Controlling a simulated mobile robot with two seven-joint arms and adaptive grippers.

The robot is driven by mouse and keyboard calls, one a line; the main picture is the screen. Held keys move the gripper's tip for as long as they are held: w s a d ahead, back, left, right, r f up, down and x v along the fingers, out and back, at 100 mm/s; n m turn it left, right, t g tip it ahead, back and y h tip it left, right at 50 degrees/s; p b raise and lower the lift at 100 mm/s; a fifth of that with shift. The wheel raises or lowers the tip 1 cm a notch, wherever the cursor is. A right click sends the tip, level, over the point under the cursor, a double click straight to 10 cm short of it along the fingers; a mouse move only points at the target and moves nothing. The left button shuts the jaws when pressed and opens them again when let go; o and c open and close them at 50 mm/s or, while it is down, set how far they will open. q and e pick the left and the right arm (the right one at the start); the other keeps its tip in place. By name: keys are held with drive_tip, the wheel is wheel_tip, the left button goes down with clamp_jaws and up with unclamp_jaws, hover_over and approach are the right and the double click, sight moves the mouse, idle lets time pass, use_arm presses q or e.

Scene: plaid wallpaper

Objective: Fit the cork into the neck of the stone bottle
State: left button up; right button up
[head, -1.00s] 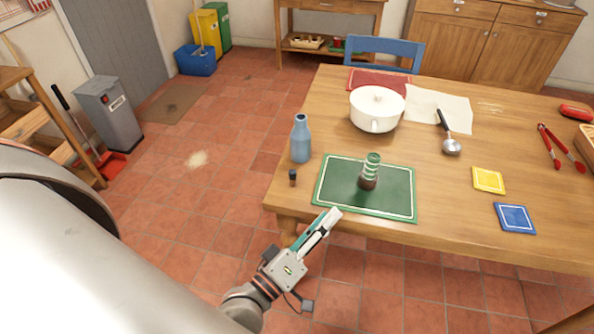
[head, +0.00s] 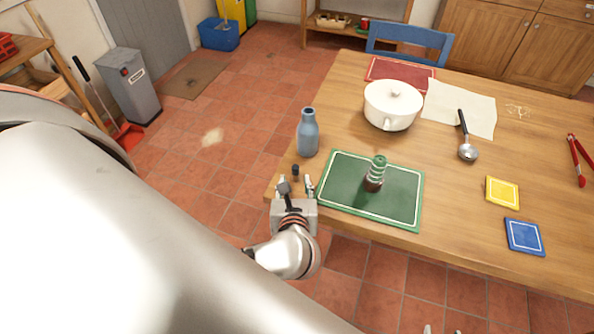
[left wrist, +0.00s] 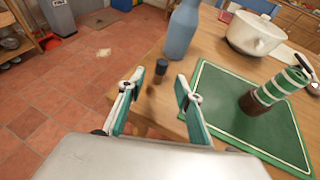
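The stone bottle (head: 308,137) is blue-grey and stands upright near the table's left edge; its neck shows no stopper in the head view. The cork (head: 295,169), a small dark cylinder, stands on the table in front of the bottle. In the left wrist view the cork (left wrist: 161,68) is just beyond and between my fingertips, with the bottle (left wrist: 182,33) behind it. My left gripper (head: 296,186) is open and empty at the table's near left corner; its spread fingers (left wrist: 157,88) show in the wrist view. Small grey tips at the head view's bottom edge may be my right gripper (head: 442,330).
A green mat (head: 340,196) right of my left gripper bears a green-and-brown ringed object (head: 376,172). A white pot (head: 392,106), a ladle (head: 467,151), and yellow (head: 503,192) and blue (head: 524,236) coasters lie farther right. The table's front edge runs close by.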

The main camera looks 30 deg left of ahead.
sight(296, 171)
use_arm(q)
drive_tip(key=x, duration=0.4)
drive_tip(key=r+x, duration=0.1)
drive_tip(key=x, duration=0.1)
drive_tip(key=shift+w+a+f+p, duration=0.1)
drive_tip(key=shift+w+a+p, duration=0.15)
drive_tip(key=shift+w+p, duration=0.15)
drive_tip(key=c, duration=0.8)
